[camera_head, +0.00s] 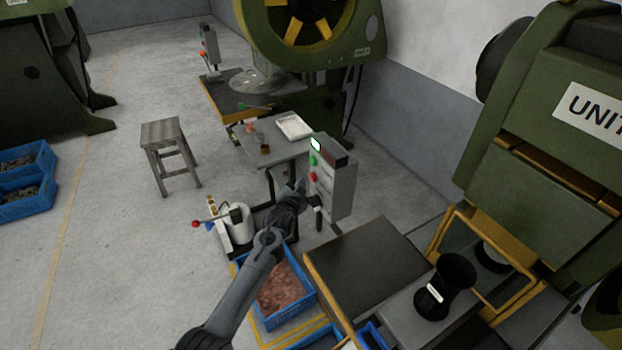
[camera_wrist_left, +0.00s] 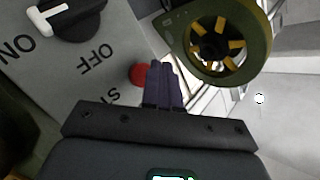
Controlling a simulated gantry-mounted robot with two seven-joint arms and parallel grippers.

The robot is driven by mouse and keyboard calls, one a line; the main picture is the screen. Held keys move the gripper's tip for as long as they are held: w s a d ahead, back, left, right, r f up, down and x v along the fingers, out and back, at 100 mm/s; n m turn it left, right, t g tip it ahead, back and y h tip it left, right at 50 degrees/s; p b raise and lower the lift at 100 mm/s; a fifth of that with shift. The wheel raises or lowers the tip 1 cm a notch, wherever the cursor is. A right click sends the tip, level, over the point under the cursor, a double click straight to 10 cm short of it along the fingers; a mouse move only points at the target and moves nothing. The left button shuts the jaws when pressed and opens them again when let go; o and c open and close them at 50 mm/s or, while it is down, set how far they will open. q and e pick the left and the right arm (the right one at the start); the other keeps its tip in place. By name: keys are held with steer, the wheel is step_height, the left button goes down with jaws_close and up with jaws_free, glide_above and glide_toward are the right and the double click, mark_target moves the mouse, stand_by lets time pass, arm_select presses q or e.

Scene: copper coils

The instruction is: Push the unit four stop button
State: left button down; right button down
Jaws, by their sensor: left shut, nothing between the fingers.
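A grey control box (camera_head: 338,190) stands at the centre of the head view, with a green button (camera_head: 313,160) above a red button (camera_head: 312,177). My left gripper (camera_head: 302,185) is shut and empty, close to the box face just beside and below the red button. In the left wrist view the shut fingers (camera_wrist_left: 162,80) stand right beside the red stop button (camera_wrist_left: 137,74) and overlap its right edge. I cannot tell if they touch it. The label under the button is mostly hidden by the gripper; only "ST" shows. My right gripper is not in view.
A black rotary switch (camera_wrist_left: 72,18) with ON and OFF marks is on the same panel. A green press (camera_head: 560,130) reads "UNIT", its number cut off. A table (camera_head: 365,265), a blue crate of copper (camera_head: 283,290) and a stool (camera_head: 165,140) stand around.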

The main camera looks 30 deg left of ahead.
arm_select(q)
steer(key=shift+w+d, duration=0.2)
steer(key=shift+w, duration=0.15)
steer(key=shift+w+d+b, duration=0.25)
steer(key=shift+w+b, duration=0.2)
steer(key=shift+b, duration=0.1)
stand_by(0.8)
stand_by(0.5)
steer(key=shift+s+a+p, duration=0.35)
steer(key=shift+s+p, duration=0.45)
steer(key=shift+p, duration=0.15)
